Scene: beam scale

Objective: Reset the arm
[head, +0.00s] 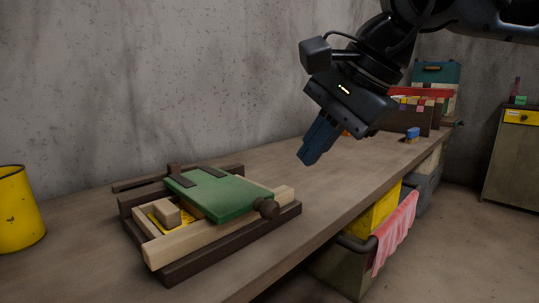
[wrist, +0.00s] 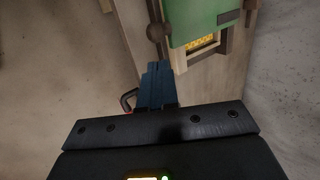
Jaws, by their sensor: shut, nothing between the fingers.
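My gripper (head: 314,148) is shut and empty, its blue fingers together, held in the air above the workbench. In the wrist view its fingertips (wrist: 157,68) point toward the bench. A wooden device with a green lid (head: 218,194) lies on the bench to the left of my gripper, apart from it. It has a dark round knob (head: 267,208) at its right end and a light wooden block (head: 167,213) in a recess with a yellow patch. The green lid also shows at the top of the wrist view (wrist: 196,22). I cannot make out a beam scale.
A yellow cylinder (head: 17,210) stands at the bench's left. The bench top (head: 285,166) is clear between the device and a small blue item (head: 412,135). A pink cloth (head: 395,235) hangs on a rail at the front edge. A concrete wall (head: 150,80) rises behind.

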